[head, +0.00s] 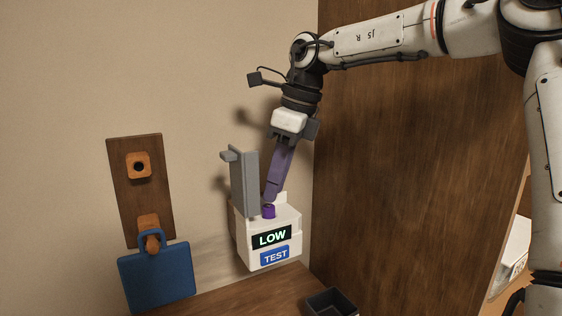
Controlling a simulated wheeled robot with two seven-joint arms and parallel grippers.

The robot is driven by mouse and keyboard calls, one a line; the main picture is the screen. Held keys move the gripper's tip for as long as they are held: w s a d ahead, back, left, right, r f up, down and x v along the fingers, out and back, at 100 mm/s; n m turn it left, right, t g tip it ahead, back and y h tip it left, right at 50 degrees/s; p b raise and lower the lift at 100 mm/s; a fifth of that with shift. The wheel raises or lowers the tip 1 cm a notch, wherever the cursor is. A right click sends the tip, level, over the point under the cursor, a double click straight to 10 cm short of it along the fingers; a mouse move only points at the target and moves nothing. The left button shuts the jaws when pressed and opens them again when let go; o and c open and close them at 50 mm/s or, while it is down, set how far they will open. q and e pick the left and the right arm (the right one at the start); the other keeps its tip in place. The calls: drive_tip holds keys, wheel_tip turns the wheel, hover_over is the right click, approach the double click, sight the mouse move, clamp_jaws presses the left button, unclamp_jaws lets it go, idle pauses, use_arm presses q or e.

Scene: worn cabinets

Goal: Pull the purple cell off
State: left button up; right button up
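The purple cell (268,212) is a small upright purple piece in the top of a white tester box (246,244). The box front shows a green "LOW" display (272,238) and a blue "TEST" label (275,256). My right gripper (270,198) reaches down from above, with its purple fingers right at the top of the cell. One finger overlaps the other from this side, so I cannot tell the gap between them or whether they touch the cell. My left gripper is not in view.
A grey upright flap with a handle (240,182) stands close left of my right fingers. A brown board with orange pegs (121,178) hangs on the wall, with a blue padlock-shaped tag (155,277) on it. A dark open bin (331,302) sits lower right. A wooden panel (410,170) stands at right.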

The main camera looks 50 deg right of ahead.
sight(268, 206)
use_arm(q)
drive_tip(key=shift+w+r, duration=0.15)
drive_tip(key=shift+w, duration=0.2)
use_arm(e)
drive_tip(key=shift+x, duration=1.95)
drive_tip(key=c, duration=0.5)
drive_tip(key=shift+o, duration=1.4)
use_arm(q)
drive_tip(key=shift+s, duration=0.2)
use_arm(e)
clamp_jaws()
drive_tip(key=shift+r, duration=0.2)
use_arm(q)
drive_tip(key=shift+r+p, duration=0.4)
drive_tip(key=shift+p, duration=0.1)
use_arm(e)
drive_tip(key=shift+r, duration=0.35)
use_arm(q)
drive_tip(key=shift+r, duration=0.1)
use_arm(e)
drive_tip(key=shift+r, duration=0.15)
